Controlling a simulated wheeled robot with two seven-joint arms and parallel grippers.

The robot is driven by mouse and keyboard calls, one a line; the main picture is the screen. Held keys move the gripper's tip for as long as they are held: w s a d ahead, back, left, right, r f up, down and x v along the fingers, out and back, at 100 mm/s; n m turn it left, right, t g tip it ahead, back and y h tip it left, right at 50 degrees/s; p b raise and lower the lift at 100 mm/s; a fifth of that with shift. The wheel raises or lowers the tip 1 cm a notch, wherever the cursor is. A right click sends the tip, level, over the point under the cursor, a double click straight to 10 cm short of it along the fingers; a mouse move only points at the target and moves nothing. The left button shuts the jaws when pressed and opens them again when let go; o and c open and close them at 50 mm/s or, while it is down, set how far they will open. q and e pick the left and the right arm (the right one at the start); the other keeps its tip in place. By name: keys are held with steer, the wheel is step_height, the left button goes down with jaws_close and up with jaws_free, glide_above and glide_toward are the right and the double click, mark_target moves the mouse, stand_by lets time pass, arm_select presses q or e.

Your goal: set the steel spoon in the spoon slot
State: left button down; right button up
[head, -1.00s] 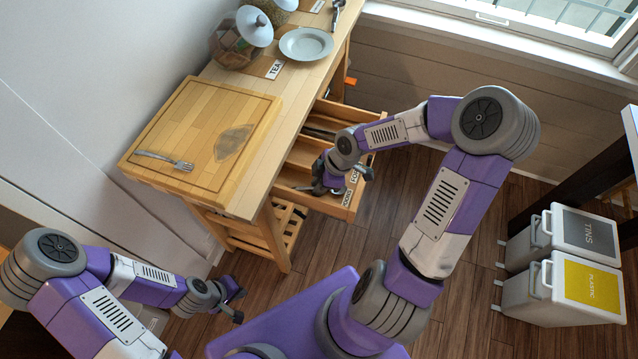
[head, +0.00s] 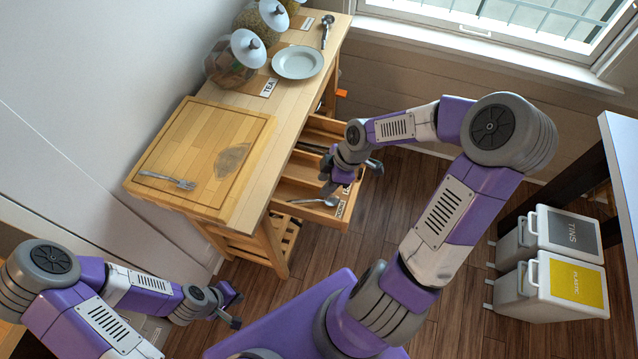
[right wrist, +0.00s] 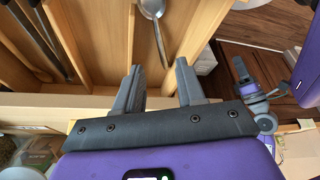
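The steel spoon (head: 318,201) lies in the front compartment of the open drawer (head: 308,214), at the slot with a label (head: 341,209) on the drawer front. In the right wrist view the spoon (right wrist: 155,14) lies between wooden walls, its bowl at the top edge and its handle running toward my fingers. My right gripper (head: 350,178) is open and empty above the drawer; its fingers also show apart in the right wrist view (right wrist: 158,80), clear of the spoon. My left gripper (head: 234,308) is open and empty, low at the left, away from the drawer.
A fork (head: 167,180) lies on the cutting board (head: 200,135) on the worktop. A plate (head: 298,62), glass jars (head: 230,70) and a ladle-like utensil (head: 326,32) stand or lie behind. Dark-handled cutlery (right wrist: 45,35) fills a neighbouring drawer compartment. Two bins (head: 550,270) stand at right.

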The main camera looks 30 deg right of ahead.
steer(key=p+v, duration=0.1)
steer(key=v, duration=0.1)
steer(key=shift+s+d+r, duration=0.1)
steer(key=shift+d+r, duration=0.05)
steer(key=shift+r, duration=0.25)
stand_by(0.3)
